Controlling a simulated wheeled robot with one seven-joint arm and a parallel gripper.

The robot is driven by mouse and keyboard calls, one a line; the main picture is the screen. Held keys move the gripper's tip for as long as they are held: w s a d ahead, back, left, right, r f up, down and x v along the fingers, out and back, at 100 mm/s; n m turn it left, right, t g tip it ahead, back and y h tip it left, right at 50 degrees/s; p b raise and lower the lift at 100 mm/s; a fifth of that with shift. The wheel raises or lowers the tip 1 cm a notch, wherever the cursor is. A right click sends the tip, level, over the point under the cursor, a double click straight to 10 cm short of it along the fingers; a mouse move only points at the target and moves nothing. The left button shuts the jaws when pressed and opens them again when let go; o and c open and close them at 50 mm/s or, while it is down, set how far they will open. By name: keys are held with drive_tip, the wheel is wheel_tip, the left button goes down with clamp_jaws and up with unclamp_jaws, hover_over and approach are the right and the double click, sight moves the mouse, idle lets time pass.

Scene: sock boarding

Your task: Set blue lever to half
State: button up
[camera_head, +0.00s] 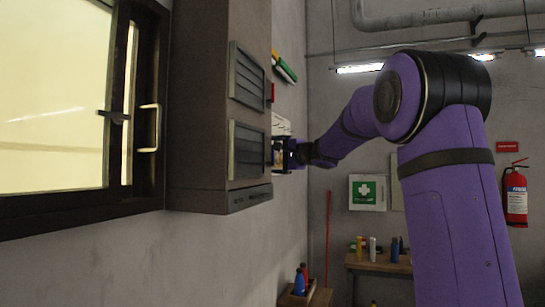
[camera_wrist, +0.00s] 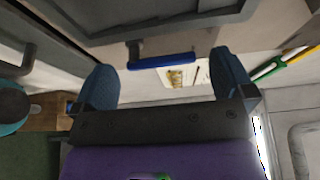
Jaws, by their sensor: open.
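The blue lever (camera_wrist: 162,61) shows in the wrist view as a blue bar below the edge of a grey cabinet (camera_wrist: 165,18), with a dark stem at its left end. My gripper (camera_wrist: 164,78) is open, with one blue finger to the left of the lever and one to the right. The lever lies across the gap between the fingertips; I cannot tell whether they touch it. In the head view my gripper (camera_head: 284,154) is at the right side of the wall cabinet (camera_head: 201,105). The lever cannot be made out there.
Green and yellow handles (camera_wrist: 267,70) are right of my gripper in the wrist view. A window with a handle (camera_head: 150,128) is left of the cabinet. A first-aid box (camera_head: 367,192), a fire extinguisher (camera_head: 516,195) and a bench (camera_head: 378,266) with bottles are farther back.

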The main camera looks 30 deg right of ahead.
drive_tip(key=shift+x, duration=1.2)
drive_tip(key=shift+c, duration=0.5)
drive_tip(key=c, duration=0.8)
drive_tip(key=shift+m, duration=0.3)
drive_tip(key=shift+w+d+f+m+g, duration=0.1)
drive_tip(key=shift+w+d+m+g, duration=0.1)
drive_tip(key=shift+m+g, duration=0.45)
drive_tip(key=shift+w+d+m+g, duration=0.15)
drive_tip(key=shift+m+g, duration=0.05)
drive_tip(key=shift+m, duration=0.8)
drive_tip(key=shift+w+d+f+m+g, duration=0.1)
drive_tip(key=shift+w+d+m+g, duration=0.1)
drive_tip(key=shift+m+g, duration=0.45)
drive_tip(key=shift+r+y, duration=0.1)
drive_tip(key=shift+y, duration=0.2)
drive_tip(key=shift+a, duration=0.1)
